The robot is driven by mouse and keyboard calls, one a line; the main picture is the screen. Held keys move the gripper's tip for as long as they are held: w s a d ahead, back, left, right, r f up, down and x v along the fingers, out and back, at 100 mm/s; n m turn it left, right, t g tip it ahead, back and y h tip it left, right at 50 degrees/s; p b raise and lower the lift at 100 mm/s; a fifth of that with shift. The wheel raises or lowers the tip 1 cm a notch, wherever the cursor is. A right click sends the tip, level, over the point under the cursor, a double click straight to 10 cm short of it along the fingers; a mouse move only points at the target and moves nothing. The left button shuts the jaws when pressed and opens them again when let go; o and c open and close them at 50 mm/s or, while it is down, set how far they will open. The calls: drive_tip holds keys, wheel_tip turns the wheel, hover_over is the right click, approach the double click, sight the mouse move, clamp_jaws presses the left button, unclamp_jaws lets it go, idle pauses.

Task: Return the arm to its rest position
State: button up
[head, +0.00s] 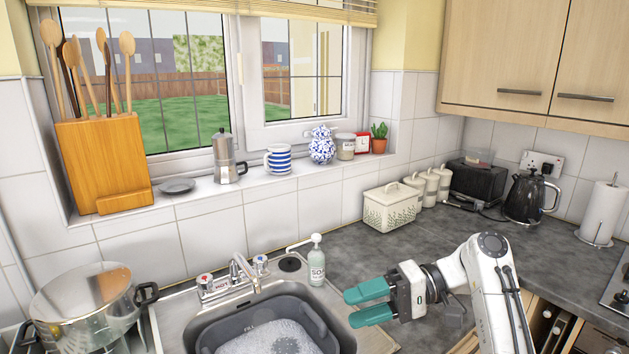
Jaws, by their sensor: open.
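My gripper (369,304) has teal fingers and is open, with nothing between them. It is held at the right side of the sink, in front of the dark worktop, pointing left. My white arm (487,275) reaches up from the lower right and bends down to the gripper. The gripper is to the right of the soap bottle (317,266) and apart from it in the picture. The grey basin (203,332) in the sink holds soapy foam (265,337); its lower part is cut off by the frame.
Taps (232,282) stand behind the basin. A lidded steel pot (82,299) is at the left. A bread bin (393,207), canisters (438,183), a black kettle (526,196) and a paper roll (602,213) line the back of the worktop. The worktop (544,252) right of my arm is clear.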

drive_tip(key=s+d+f+m+t+h+b, duration=0.15)
drive_tip(key=s+f, duration=0.35)
drive_tip(key=f, duration=0.5)
drive_tip(key=s+d+f+m+t+h+b, duration=0.1)
drive_tip(key=s+d+f+h+b, duration=0.3)
drive_tip(key=f, duration=0.7)
drive_tip(key=s+f+m+t+h, duration=0.1)
drive_tip(key=s+f, duration=0.4)
drive_tip(key=f, duration=0.5)
drive_tip(key=s+d+f+h+b, duration=0.1)
drive_tip(key=s+d+f+h, duration=0.1)
drive_tip(key=s, duration=0.5)
drive_tip(key=s+d+f+h+b, duration=0.1)
drive_tip(key=s+d+f+h, duration=0.2)
drive_tip(key=s+d, duration=0.4)
drive_tip(key=s+d+f+h+b, duration=0.2)
drive_tip(key=s+d+h, duration=0.2)
drive_tip(key=s, duration=0.5)
drive_tip(key=shift+s+d+f, duration=0.15)
drive_tip(key=shift+f, duration=0.15)
